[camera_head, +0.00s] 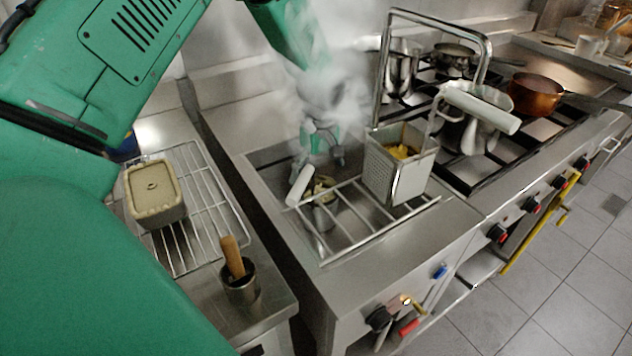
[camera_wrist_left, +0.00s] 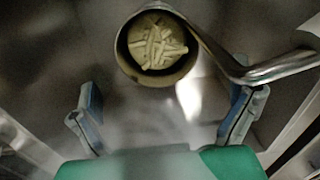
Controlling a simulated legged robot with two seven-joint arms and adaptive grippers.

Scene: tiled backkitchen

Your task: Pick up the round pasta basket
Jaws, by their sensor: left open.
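The round pasta basket (camera_head: 323,188) sits low in the sink-like cooker well, partly hidden behind my gripper. Its white handle (camera_head: 300,185) sticks up toward the front left. In the left wrist view the round basket (camera_wrist_left: 158,48) shows from above, with pale pasta pieces inside and a metal handle rod running right. My left gripper (camera_head: 318,165) hangs over the well in steam. It is open and empty. In the wrist view its two fingers (camera_wrist_left: 165,108) are spread wide, with the basket beyond the fingertips and apart from them. My right gripper is not in view.
A square perforated basket (camera_head: 398,172) with yellow pasta stands right of my gripper, by the rack bars (camera_head: 378,232). Pots, including a copper pan (camera_head: 536,92), stand on the stove.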

